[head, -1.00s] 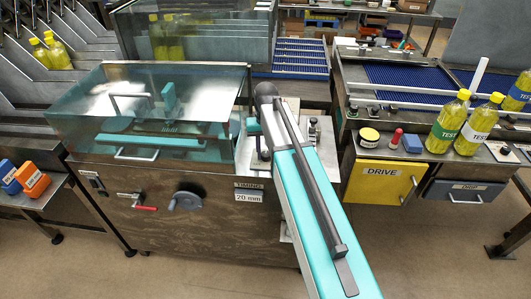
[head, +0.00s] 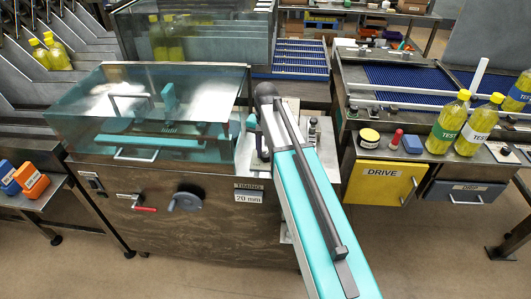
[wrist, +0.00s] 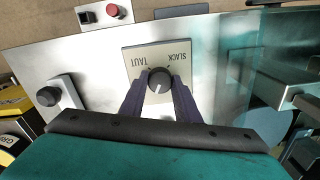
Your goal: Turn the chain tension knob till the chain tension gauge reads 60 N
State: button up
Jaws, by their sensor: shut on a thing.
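The chain tension knob (wrist: 160,75) is a round dark knob with a white pointer line, seen in the wrist view. It sits on a pale plate (wrist: 134,56) whose words TAUT and SLACK appear upside down, TAUT at left and SLACK at right. The pointer line is toward the lower side of the knob in the picture. My gripper (wrist: 159,82) has its two dark fingers on either side of the knob and is shut on it. In the head view my teal arm hides the knob and the fingertips. I cannot make out a chain tension gauge in either view.
Another dark knob (wrist: 48,96) stands left of the plate in the wrist view, and a red button (wrist: 112,11) is beyond it. In the head view a clear guard (head: 80,105) covers the machine at left. Yellow bottles (head: 449,122) stand at right above the DRIVE box (head: 372,187).

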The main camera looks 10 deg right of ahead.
aim_at(266, 154)
jog(key=o, duration=1)
jog(key=shift+o, duration=0.2)
jog(key=shift+r, duration=0.1)
notch_tip(266, 154, up, 14)
jog(key=p, duration=0.8)
jog(key=shift+f, duration=0.2)
jog(key=shift+f, duration=0.1)
